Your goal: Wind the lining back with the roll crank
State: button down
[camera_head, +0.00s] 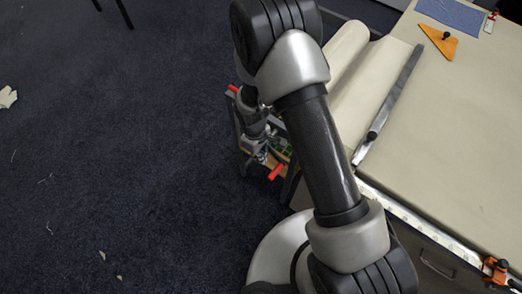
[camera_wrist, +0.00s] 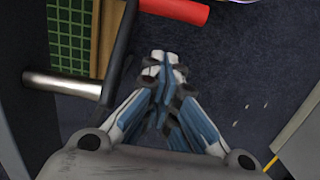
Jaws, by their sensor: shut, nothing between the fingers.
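In the wrist view, a crank has a red grip (camera_wrist: 178,10), a dark arm (camera_wrist: 120,45) and a bright metal shaft (camera_wrist: 62,84) pointing left. In the head view, a red grip (camera_head: 277,172) shows just below my gripper (camera_head: 262,155). My gripper also shows in the wrist view (camera_wrist: 165,62); its fingers are together and empty, beside the crank arm and apart from the red grip. The cream roll of lining (camera_head: 345,45) lies at the table's left end, partly hidden behind my arm. Pale cloth (camera_head: 460,130) covers the table.
A long metal bar (camera_head: 392,100) with a dark knob lies across the cloth. An orange triangle (camera_head: 438,42) and blue cloth (camera_head: 452,14) lie at the back. An orange clamp (camera_head: 496,271) sits on the front edge. A green gridded board (camera_wrist: 70,35) is beside the crank. The dark floor is mostly clear.

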jog(key=s+d, duration=0.1)
jog(key=s+d+f+b, duration=0.1)
jog(key=d, duration=0.1)
jog(key=shift+s+f, duration=0.15)
jog(key=shift+s, duration=0.1)
jog(key=shift+s+d, duration=0.1)
jog(key=shift+d, duration=0.05)
dwell(0.5)
jog(key=shift+g+h, duration=0.3)
jog(key=shift+s+d+r+g+h+p, duration=0.1)
jog(key=shift+d+r+g+h+p, duration=0.05)
jog(key=shift+r+g+h, duration=0.4)
jog(key=shift+s+d+r+g+h+p, duration=0.1)
jog(key=shift+d+r+g+h+p, duration=0.1)
jog(key=shift+r+g+h, duration=0.35)
jog(key=shift+s+d+r+g+h+p, duration=0.15)
jog(key=shift+r+g+h, duration=0.15)
jog(key=shift+r+h, duration=0.5)
